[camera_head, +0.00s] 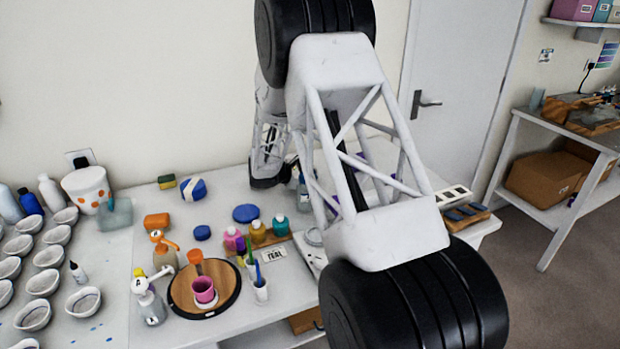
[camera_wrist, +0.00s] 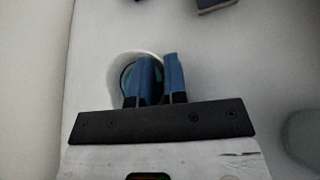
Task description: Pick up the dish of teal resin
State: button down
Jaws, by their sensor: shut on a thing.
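In the wrist view a white round dish (camera_wrist: 115,76) stands out against a pale surface, with a dark teal patch inside it. My gripper (camera_wrist: 160,75) has two blue fingers close together at its right side, one over the inside and one outside, shut on its wall. The fingers cover part of the dish. Whether it is lifted off the surface I cannot tell. In the head view my arm hides the gripper and the dish. A card reading TEAL (camera_head: 275,255) lies on the bench, near a teal bottle (camera_head: 279,225).
Pink and yellow bottles (camera_head: 258,232) stand beside the teal one. A round wooden board (camera_head: 185,299) holds a pink cup (camera_head: 203,290). Several white bowls (camera_head: 43,283) fill the left. A tray with dark blue pieces (camera_head: 467,213) is at the right end.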

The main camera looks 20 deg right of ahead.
dwell(0.4)
notch_tip(320, 180, up, 18)
dwell(0.7)
